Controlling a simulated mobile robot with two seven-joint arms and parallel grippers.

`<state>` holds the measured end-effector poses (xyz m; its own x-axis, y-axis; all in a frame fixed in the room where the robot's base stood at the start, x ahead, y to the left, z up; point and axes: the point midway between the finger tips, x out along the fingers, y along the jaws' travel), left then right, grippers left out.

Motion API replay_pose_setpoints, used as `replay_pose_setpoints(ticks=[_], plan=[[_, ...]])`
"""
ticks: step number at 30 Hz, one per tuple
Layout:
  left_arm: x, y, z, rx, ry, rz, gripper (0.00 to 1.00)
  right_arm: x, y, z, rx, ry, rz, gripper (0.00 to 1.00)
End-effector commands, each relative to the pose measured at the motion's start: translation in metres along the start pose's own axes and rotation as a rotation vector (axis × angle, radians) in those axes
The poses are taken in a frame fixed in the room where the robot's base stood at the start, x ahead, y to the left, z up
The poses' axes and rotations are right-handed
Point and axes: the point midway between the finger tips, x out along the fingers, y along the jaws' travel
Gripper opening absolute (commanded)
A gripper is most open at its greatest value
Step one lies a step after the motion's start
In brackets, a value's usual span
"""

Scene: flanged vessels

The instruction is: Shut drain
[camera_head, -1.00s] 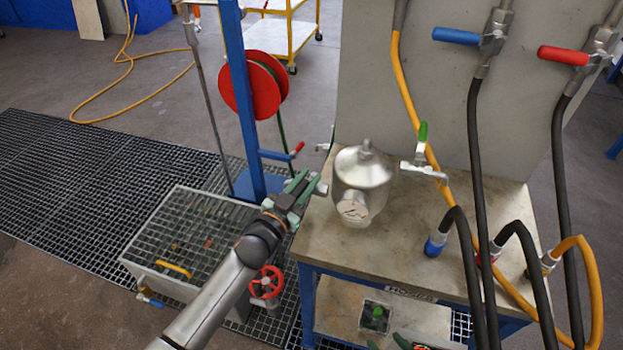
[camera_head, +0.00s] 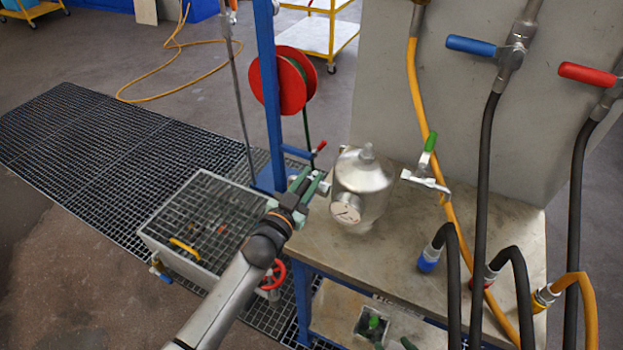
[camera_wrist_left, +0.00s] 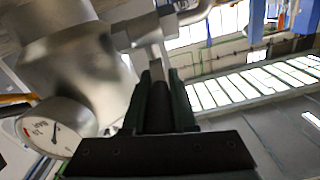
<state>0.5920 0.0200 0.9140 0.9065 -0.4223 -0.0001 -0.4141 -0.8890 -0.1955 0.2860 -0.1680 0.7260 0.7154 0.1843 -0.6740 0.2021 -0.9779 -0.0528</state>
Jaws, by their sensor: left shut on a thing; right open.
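The steel vessel (camera_head: 362,188) with a round gauge (camera_head: 346,208) stands on the bench. My left gripper (camera_head: 312,182) is at a fitting on the vessel's left side. In the left wrist view its dark green fingers (camera_wrist_left: 160,85) are shut on a narrow grey lever (camera_wrist_left: 157,70) below a metal pipe fitting (camera_wrist_left: 165,25). The gauge also shows there (camera_wrist_left: 55,128). The fingers partly hide the lever. A valve with a green handle (camera_head: 431,142) is on the vessel's right.
A blue post (camera_head: 270,90) with a red reel (camera_head: 290,80) stands behind my left gripper. A grated basin (camera_head: 205,215) and red handwheel (camera_head: 272,274) are below left. Hoses (camera_head: 481,200) crowd the bench's right side. The bench top (camera_head: 330,243) in front of the vessel is clear.

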Motion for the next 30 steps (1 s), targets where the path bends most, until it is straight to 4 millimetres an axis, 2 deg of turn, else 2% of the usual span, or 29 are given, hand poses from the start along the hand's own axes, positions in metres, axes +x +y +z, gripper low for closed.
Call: replay_pose_setpoints(ticks=[17, 18, 25, 30], plan=[[-0.0001, 0.0002, 0.0004, -0.001, -0.002, -0.003, 0.00, -0.0001, -0.0003, 0.0000, 0.000, 0.000, -0.001, 0.61], [-0.0001, 0.0002, 0.0004, -0.002, -0.002, -0.003, 0.29, -0.0001, -0.0003, 0.0000, 0.000, 0.000, -0.001, 0.61], [-0.0001, -0.0003, 0.0003, -0.001, -0.001, -0.004, 0.55, -0.0001, -0.0003, 0.0000, 0.000, 0.000, -0.001, 0.61], [-0.0001, -0.0006, 0.0002, 0.000, -0.001, -0.004, 0.56, -0.0001, -0.0003, 0.0000, 0.000, 0.000, -0.001, 0.61]])
